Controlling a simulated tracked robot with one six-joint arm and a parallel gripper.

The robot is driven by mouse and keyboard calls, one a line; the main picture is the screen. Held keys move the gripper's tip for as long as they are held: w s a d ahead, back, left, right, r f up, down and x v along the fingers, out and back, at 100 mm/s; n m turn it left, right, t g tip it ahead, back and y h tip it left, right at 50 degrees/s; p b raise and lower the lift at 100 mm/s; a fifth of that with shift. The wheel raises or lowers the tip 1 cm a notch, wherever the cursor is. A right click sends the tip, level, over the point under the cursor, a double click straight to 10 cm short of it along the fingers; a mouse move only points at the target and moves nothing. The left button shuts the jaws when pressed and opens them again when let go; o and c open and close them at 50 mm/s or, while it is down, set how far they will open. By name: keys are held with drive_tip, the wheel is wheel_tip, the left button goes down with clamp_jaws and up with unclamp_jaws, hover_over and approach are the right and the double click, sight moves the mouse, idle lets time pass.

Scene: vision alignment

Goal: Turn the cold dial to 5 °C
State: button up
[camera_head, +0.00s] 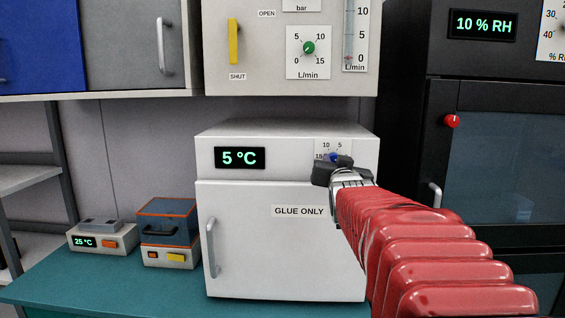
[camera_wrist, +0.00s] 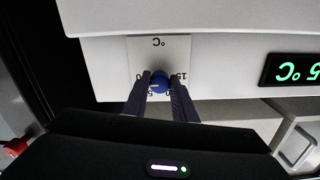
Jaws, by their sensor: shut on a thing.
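The cold dial is a small blue knob (camera_head: 334,157) on a white scale plate at the upper right of the white fridge front (camera_head: 290,150). The wrist view shows the blue knob (camera_wrist: 159,82) upside down between my two fingers, with part of the scale hidden. My gripper (camera_head: 332,170) is shut on the knob; in the wrist view its fingertips (camera_wrist: 159,84) touch it from both sides. The fridge display (camera_head: 240,158) reads 5 °C in green. The knob's pointer is hard to make out.
The fridge door, labelled GLUE ONLY (camera_head: 299,211), is shut. A black cabinet (camera_head: 480,130) with a 10 % RH display stands close on the right. A flow panel (camera_head: 290,50) hangs above. Small devices (camera_head: 168,235) stand left on the teal bench (camera_head: 110,285).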

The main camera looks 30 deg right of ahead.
drive_tip(key=n, duration=1.1)
drive_tip(key=shift+s+d, duration=0.1)
drive_tip(key=shift+n, duration=0.3)
idle(0.4)
drive_tip(key=o, duration=1)
drive_tip(key=shift+o, duration=0.2)
drive_tip(key=v, duration=1.4)
